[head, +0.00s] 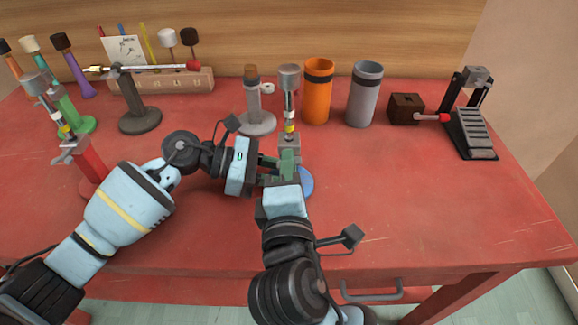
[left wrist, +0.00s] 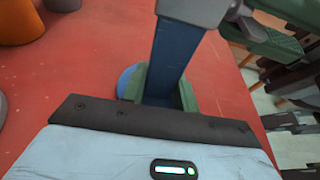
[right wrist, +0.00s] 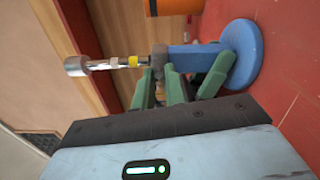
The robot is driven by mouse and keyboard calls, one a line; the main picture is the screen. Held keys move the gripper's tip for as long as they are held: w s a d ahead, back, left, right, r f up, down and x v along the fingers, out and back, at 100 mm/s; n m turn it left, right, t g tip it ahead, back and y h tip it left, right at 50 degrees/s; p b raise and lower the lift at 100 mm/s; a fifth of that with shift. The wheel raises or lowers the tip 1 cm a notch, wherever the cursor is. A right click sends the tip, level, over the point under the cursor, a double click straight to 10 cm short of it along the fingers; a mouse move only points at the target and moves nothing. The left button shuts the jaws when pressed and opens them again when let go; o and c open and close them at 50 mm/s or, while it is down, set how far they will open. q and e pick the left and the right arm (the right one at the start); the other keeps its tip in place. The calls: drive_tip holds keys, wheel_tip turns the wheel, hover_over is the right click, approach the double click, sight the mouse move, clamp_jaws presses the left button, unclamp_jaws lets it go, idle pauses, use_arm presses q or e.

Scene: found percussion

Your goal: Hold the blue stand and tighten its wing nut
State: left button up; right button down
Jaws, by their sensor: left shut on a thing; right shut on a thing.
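The blue stand shows its round base (head: 307,183) in the head view, with its post mostly hidden by my grippers. In the left wrist view the blue post (left wrist: 175,60) stands between the green fingers of my left gripper (left wrist: 160,92), which is shut on it low down. A grey head block (head: 289,142) tops the post and carries a rod (head: 290,108) with a yellow band and grey cap. My right gripper (right wrist: 160,82) is shut at the grey block, just above the left fingers. The wing nut is hidden between its fingertips.
Behind stand a grey stand (head: 258,122), an orange cup (head: 317,95) and a grey cup (head: 364,97). A red stand (head: 88,165) is by my left arm. A brown block (head: 406,108) and a pedal (head: 474,130) stand right. The red table (head: 430,190) is clear at front right.

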idle(0.8)
drive_tip(key=c, duration=1.6)
unclamp_jaws()
drive_tip(key=shift+s, duration=0.1)
drive_tip(key=shift+s, duration=3.7)
